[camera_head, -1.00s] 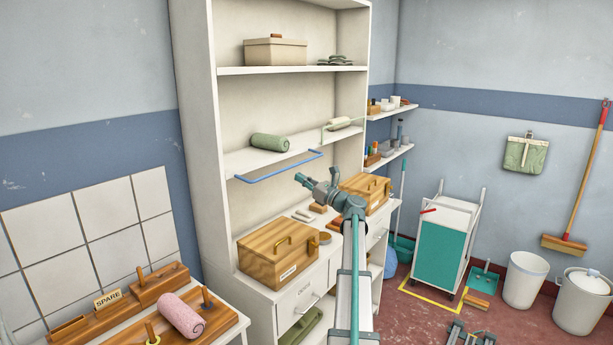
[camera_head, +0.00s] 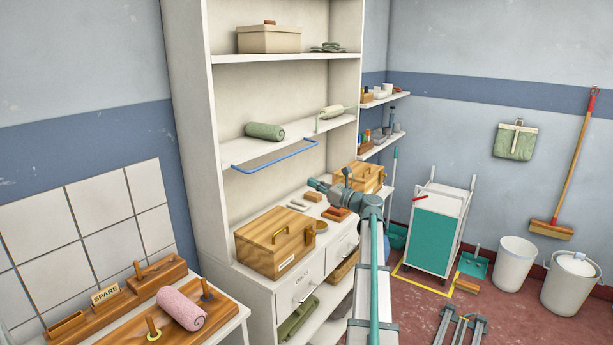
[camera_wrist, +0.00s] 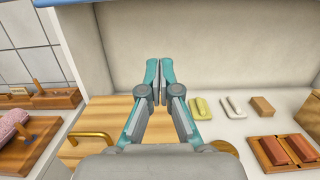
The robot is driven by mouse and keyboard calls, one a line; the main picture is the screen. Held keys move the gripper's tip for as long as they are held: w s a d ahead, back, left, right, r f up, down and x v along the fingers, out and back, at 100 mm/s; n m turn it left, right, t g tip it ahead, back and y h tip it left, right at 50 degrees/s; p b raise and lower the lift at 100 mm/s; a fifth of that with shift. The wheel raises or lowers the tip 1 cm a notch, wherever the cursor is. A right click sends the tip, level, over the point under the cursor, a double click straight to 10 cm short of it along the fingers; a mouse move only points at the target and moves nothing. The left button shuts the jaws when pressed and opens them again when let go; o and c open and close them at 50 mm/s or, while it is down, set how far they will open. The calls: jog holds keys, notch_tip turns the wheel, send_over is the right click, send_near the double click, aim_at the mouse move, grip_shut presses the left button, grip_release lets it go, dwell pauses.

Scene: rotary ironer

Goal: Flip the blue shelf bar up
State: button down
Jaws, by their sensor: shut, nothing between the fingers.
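The blue shelf bar (camera_head: 280,160) is a thin U-shaped bar at the front of the middle shelf (camera_head: 240,152). In the head view it sticks out from the shelf's front edge, lying about level with it rather than standing up. My gripper (camera_head: 312,183) is below the right end of the bar, in front of the cabinet and apart from the bar. In the wrist view my gripper (camera_wrist: 158,66) has its fingers together with nothing between them.
A green roll (camera_head: 264,131) lies on the middle shelf behind the bar. Below stand a wooden box with a brass handle (camera_head: 275,242) and another wooden box (camera_head: 358,177). Small blocks (camera_wrist: 262,106) lie on the counter. Open space lies between shelf and counter.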

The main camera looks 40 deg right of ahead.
jog(key=w+a+r+p, duration=0.2)
jog(key=w+r+p, duration=0.3)
jog(key=w, duration=0.4)
jog(key=shift+w+a, duration=0.15)
